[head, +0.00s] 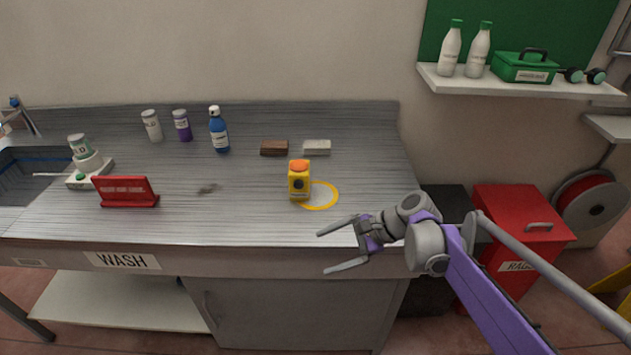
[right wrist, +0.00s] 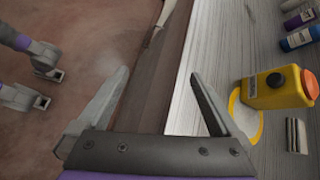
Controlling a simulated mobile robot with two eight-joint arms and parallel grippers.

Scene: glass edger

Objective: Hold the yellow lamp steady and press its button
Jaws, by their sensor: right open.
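The yellow lamp (head: 299,184) stands upright on the steel counter, with an orange-red cap on top and a dark round spot on its front. It overlaps the left side of a yellow ring (head: 335,197) marked on the counter. In the right wrist view the lamp (right wrist: 272,90) is at the right, beyond the fingers. My right gripper (head: 336,250) is open and empty at the counter's front edge, nearer to me and right of the lamp, not touching it. Its two fingers show apart in the right wrist view (right wrist: 157,85). I cannot make out a separate button.
A brown block (head: 274,148) and a pale block (head: 317,147) lie behind the lamp. A blue bottle (head: 219,132) stands to the back left. A red sign (head: 126,191) is at the left. The counter around the lamp's front is clear. A red bin (head: 515,230) stands right.

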